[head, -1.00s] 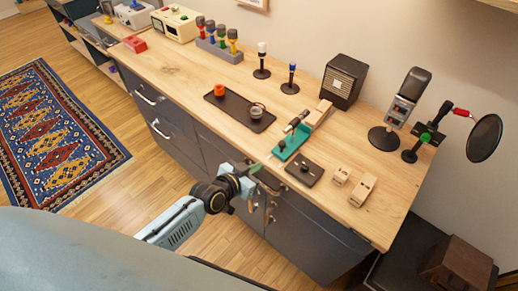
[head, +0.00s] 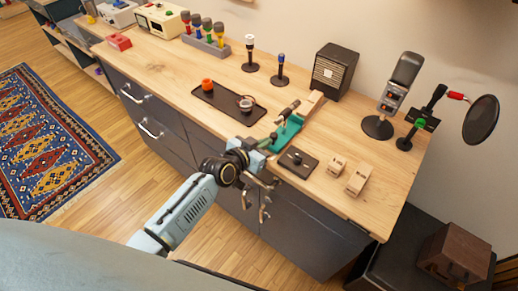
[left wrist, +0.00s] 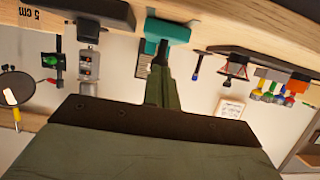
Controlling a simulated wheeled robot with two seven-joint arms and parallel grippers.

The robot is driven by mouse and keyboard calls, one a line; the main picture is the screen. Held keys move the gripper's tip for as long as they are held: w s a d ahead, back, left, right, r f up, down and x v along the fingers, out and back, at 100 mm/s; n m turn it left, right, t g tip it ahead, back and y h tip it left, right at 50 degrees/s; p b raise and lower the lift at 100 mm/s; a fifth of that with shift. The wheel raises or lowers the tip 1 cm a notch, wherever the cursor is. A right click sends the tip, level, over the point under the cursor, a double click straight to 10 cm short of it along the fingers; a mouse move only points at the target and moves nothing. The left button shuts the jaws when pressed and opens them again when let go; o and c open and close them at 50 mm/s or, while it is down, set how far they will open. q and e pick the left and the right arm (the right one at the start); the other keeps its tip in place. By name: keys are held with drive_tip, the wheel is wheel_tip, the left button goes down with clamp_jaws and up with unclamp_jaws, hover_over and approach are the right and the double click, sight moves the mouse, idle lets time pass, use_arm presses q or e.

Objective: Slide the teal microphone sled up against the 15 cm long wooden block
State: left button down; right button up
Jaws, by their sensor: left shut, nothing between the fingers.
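The teal microphone sled (head: 289,131) lies on the wooden counter and carries a dark microphone (head: 289,109). It also shows in the left wrist view (left wrist: 168,31). A pale wooden block (head: 315,102) stands behind it; I cannot read its length or tell whether they touch. My left gripper (head: 268,143) is shut and empty, its fingers pointing at the sled's near end. Its fingers (left wrist: 160,80) overlap the sled in the wrist view, so contact is unclear. A piece of wood marked with what reads as "5 cm" (left wrist: 36,14) is close by there. My right gripper is not in view.
A dark plate with a knob (head: 297,160) and two small wooden blocks, one smaller (head: 337,165) and one larger (head: 358,181), lie to the sled's right. A black tray (head: 228,104) is to its left. A dark speaker (head: 336,72) and microphone stands are at the back.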

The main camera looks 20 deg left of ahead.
sight(275, 133)
use_arm(q)
drive_tip(key=shift+w+d+f, duration=0.1)
drive_tip(key=shift+w, duration=0.25)
drive_tip(key=shift+w+d+b, duration=0.3)
drive_tip(key=shift+w+b, duration=0.1)
drive_tip(key=shift+w, duration=0.35)
drive_tip(key=shift+w+d+b, duration=0.25)
drive_tip(key=shift+w+b, duration=0.15)
drive_tip(key=shift+w, duration=0.4)
drive_tip(key=shift+w+d+b, duration=0.3)
drive_tip(key=shift+w+b, duration=0.1)
drive_tip(key=shift+w, duration=0.5)
